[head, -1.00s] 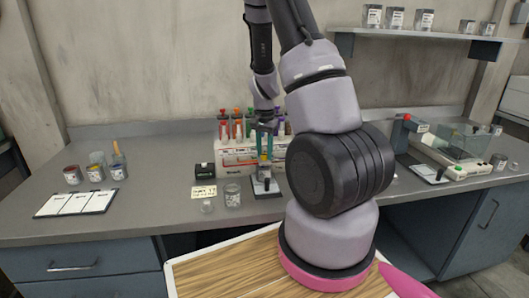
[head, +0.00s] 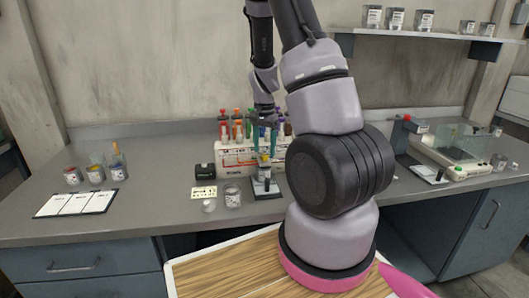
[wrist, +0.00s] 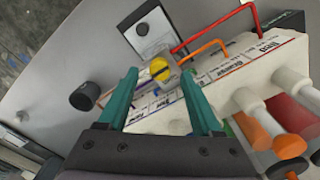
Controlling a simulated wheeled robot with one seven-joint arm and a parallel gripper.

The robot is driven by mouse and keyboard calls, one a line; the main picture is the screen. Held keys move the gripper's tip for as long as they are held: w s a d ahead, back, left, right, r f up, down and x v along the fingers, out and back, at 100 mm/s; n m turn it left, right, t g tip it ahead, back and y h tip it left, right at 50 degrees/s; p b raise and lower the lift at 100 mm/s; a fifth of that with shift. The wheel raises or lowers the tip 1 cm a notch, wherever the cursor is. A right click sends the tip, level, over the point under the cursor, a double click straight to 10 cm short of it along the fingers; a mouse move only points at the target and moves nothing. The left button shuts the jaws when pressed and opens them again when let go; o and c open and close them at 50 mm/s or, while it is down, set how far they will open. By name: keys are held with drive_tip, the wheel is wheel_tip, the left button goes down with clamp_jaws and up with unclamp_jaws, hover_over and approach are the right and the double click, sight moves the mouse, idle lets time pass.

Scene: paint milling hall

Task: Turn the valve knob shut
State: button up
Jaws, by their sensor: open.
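The valve knob is a small yellow cap (wrist: 159,68) with a dark slot, on a small stand. In the head view the yellow knob (head: 264,158) sits low on the bench in front of the white rack. My gripper (head: 264,142) has teal fingers pointing down, spread apart above the knob. In the wrist view the open gripper (wrist: 160,73) has one fingertip on each side of the knob, with gaps between. I cannot tell how far above the knob the tips are.
A white rack (head: 232,155) with several coloured tubes stands right behind. A dark box (head: 205,171), a card (head: 203,191) and a glass jar (head: 233,196) are to the left. A scale-like device (head: 462,165) is at the right. Bench between jar and clipboard (head: 77,203) is clear.

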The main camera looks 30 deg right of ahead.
wheel_tip(320, 180, up, 9)
idle(0.3)
idle(0.4)
wheel_tip(320, 180, up, 9)
drive_tip(key=n+t+y, duration=0.1)
drive_tip(key=t, duration=0.1)
hover_over(264, 155)
drive_tip(key=s+a, duration=0.3)
drive_tip(key=a, duration=0.1)
drive_tip(key=s+a+r+n+t, duration=0.2)
drive_tip(key=s+a+r+n, duration=0.1)
drive_tip(key=s+r, duration=0.3)
drive_tip(key=s+a+r+n+t+y, duration=0.1)
drive_tip(key=s+a+r, duration=0.4)
drive_tip(key=s, duration=0.5)
wheel_tip(264, 155, up, 2)
drive_tip(key=shift+s+a+r+n+t, duration=0.2)
drive_tip(key=shift+s+a+n+t, duration=0.15)
drive_tip(key=shift+n+t, duration=0.65)
